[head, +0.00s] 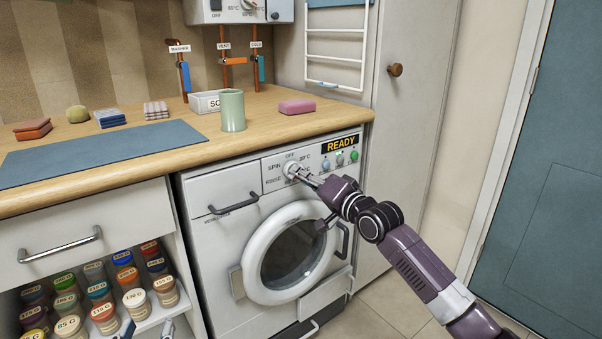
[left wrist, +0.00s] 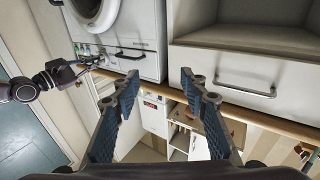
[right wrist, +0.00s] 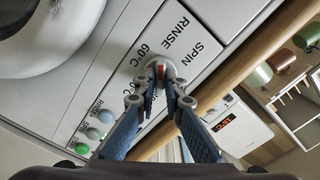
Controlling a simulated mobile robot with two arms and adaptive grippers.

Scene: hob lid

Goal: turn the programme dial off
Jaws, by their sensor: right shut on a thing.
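The programme dial (head: 291,169) is a round pale knob on the washing machine's front panel, with OFF printed above it and SPIN and RINSE to its left. In the right wrist view the dial (right wrist: 157,66) shows a red mark, but I cannot tell which label it points at. My right gripper (head: 307,177) is at the dial; in its wrist view the fingers (right wrist: 160,90) are shut on the knob and partly hide it. My left gripper (head: 147,329) is low at the bottom edge in the head view. Its fingers (left wrist: 159,80) are open and empty.
The washing machine (head: 222,186) has a READY display (head: 341,145) and coloured buttons right of the dial. A green cup (head: 232,111) and a pink block (head: 297,106) stand on the worktop above. Several spice jars (head: 103,316) fill the shelf near my left gripper.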

